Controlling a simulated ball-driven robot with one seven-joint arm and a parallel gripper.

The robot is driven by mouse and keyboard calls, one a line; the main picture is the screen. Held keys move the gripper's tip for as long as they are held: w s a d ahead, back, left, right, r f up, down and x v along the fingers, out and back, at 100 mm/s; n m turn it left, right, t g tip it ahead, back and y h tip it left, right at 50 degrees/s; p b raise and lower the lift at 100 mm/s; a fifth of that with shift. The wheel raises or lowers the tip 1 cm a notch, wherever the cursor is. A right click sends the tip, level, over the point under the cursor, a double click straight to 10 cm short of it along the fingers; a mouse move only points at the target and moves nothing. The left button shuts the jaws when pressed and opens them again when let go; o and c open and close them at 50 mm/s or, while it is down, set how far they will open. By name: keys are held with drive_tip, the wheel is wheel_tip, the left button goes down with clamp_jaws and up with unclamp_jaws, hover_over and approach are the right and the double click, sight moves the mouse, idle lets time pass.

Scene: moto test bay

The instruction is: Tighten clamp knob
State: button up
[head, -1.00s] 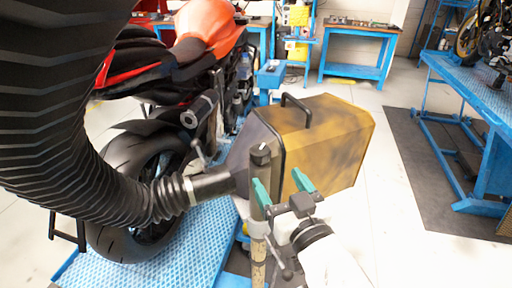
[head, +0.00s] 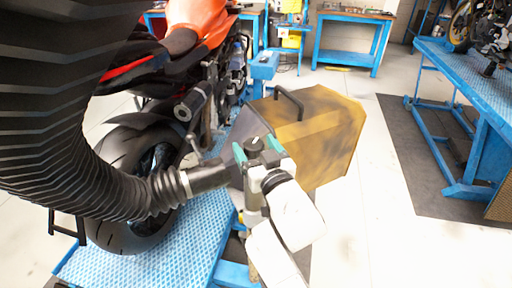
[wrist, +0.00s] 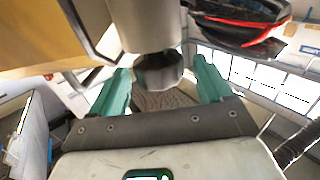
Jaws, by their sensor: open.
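The clamp knob (head: 254,146) is a dark, round piece at the top of an upright post beside the yellow-brown box. In the wrist view the dark, faceted knob (wrist: 158,72) sits at the end of a grey cylinder. My gripper (head: 258,150) has green fingers, one on each side of the knob. In the wrist view my gripper (wrist: 161,82) is open, with gaps visible between the fingers and the knob. My gripper and wrist hide much of the post in the head view.
The yellow-brown box (head: 318,130) with a black handle stands close behind my gripper. A red-black motorcycle (head: 150,85) stands on a blue platform (head: 165,245) at left.

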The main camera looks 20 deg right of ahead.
drive_tip(key=c, duration=1)
drive_tip(key=shift+c, duration=0.2)
